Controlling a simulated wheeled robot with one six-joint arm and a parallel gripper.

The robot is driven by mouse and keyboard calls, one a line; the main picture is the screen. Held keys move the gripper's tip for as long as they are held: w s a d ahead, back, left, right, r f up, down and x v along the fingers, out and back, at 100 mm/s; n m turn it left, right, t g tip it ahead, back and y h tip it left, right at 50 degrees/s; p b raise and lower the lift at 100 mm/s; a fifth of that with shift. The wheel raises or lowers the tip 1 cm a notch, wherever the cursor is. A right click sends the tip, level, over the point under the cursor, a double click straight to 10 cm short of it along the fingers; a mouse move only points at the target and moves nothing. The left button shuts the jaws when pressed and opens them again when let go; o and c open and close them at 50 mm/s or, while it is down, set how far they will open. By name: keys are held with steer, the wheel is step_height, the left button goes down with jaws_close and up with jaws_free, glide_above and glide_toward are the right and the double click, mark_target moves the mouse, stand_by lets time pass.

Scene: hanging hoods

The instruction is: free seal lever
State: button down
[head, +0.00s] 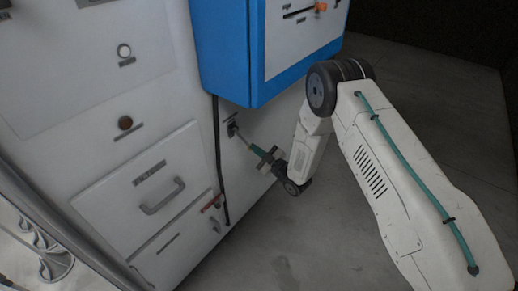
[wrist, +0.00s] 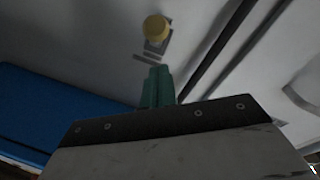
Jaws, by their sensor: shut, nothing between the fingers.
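A lever-like part with a round yellow end (wrist: 157,27) sits on a small grey plate in the wrist view, above a small dark label. In the head view, a thin pale rod (head: 241,138) sticks out from a small dark mount on the pale cabinet front, below the blue box. It seems to be the same part; its label cannot be read. My gripper (head: 258,151) is shut and empty at the rod's outer end. Its green fingers (wrist: 158,86) lie together just below the yellow end in the wrist view. Whether they touch it cannot be told.
The blue box (head: 222,55) overhangs above my gripper. A dark cable (head: 218,150) runs down the cabinet left of the rod. A red-handled part (head: 211,203) and a drawer handle (head: 163,196) stick out lower left. The floor (head: 420,110) at right is clear.

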steer(key=s+d+f, duration=0.3)
steer(key=s+d, duration=0.3)
steer(key=s, duration=0.2)
steer(key=shift+s+f, duration=0.3)
steer(key=shift+d, duration=0.1)
